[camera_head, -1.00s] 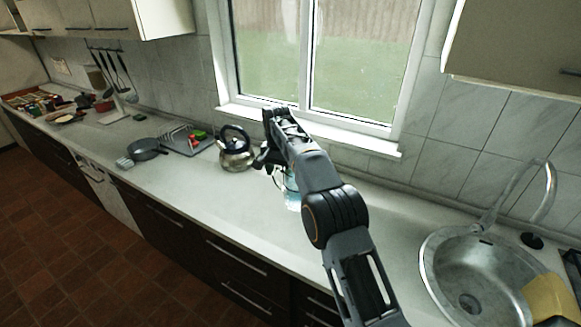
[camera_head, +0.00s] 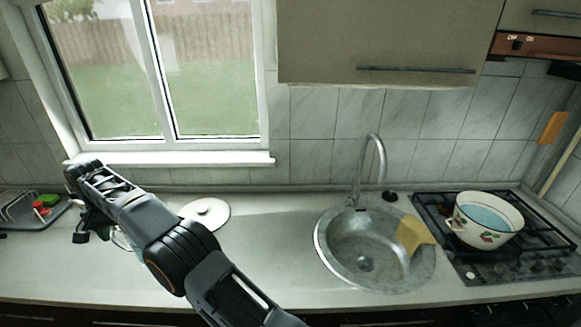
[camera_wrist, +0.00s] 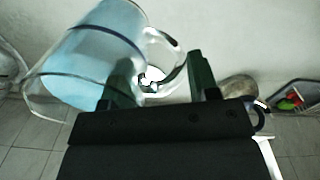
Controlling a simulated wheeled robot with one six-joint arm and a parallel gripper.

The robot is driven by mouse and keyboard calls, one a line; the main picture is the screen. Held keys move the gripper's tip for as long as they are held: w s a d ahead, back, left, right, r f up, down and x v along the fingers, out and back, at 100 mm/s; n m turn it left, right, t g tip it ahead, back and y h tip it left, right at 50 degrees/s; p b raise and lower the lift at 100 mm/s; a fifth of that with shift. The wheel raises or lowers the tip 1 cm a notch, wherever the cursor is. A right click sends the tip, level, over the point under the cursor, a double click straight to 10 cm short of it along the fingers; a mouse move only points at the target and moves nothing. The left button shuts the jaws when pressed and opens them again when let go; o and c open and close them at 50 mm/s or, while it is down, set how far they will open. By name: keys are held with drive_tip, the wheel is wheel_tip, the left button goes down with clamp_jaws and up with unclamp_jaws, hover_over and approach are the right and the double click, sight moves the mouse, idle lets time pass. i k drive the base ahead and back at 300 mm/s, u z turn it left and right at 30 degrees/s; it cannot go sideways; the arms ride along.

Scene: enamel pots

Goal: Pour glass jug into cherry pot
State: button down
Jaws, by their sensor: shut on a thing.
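The glass jug (camera_wrist: 95,50) fills the upper left of the wrist view, with light blue contents inside. My gripper (camera_wrist: 162,82) is shut on its handle. In the head view my gripper (camera_head: 84,222) is at the far left above the counter, and my arm hides most of the jug; only a sliver of glass (camera_head: 121,239) shows. The cherry pot (camera_head: 483,219), white enamel with a painted fruit pattern, stands uncovered on the stove at the right. Its inside looks light blue. The jug is far to the left of the pot.
A white lid (camera_head: 205,213) lies on the counter (camera_head: 270,245) behind my arm. The sink (camera_head: 372,250), with a tall faucet (camera_head: 376,165) and a yellow cloth (camera_head: 413,234), lies between jug and stove (camera_head: 500,265). A dish rack (camera_head: 35,213) is at the far left.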

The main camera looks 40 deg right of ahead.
sight(484, 220)
drive_tip(key=u, duration=1.4)
drive_tip(key=k, duration=1.9)
drive_tip(key=z, duration=2.95)
